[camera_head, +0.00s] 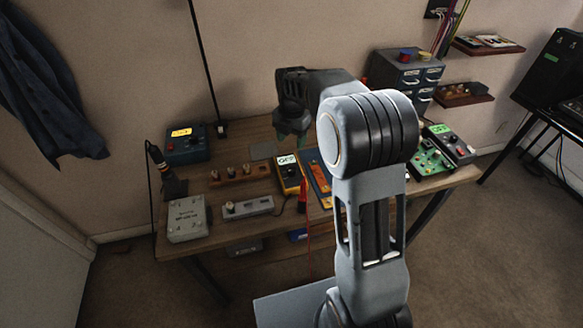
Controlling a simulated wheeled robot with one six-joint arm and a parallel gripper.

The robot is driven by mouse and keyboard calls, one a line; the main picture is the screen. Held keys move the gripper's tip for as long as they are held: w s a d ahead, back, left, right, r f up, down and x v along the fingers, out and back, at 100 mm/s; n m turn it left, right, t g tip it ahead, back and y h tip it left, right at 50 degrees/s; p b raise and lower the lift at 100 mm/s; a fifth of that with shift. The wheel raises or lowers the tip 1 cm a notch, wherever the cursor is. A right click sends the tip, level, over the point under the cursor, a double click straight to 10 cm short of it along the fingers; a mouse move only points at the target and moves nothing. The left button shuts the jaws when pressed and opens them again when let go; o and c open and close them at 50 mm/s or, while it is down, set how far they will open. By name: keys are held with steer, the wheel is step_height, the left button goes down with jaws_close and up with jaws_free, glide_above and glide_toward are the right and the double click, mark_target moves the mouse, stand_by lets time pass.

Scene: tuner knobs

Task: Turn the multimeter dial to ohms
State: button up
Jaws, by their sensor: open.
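The multimeter (288,180) is a small yellow-edged device lying on the wooden workbench (190,243). Its pale display, at the top, appears to read OFF. Its dial is too small to make out, so I cannot tell where it points. My gripper (290,142) hangs pointing down, above and behind the multimeter in the picture. It is open, nothing shows between its fingers, and it looks apart from the multimeter. My arm hides part of the bench to the right of the multimeter.
A blue box with a yellow display (186,143), a wooden block with knobs (238,174), a grey box (187,218) and a grey strip with a knob (247,207) stand left. A red lead (307,225) hangs over the front edge. Green-board devices (428,157) stand right.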

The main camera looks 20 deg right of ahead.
mark_target(292, 169)
step_height(292, 169, down, 13)
steer(key=shift+f, duration=0.1)
stand_by(0.4)
steer(key=c, duration=0.9)
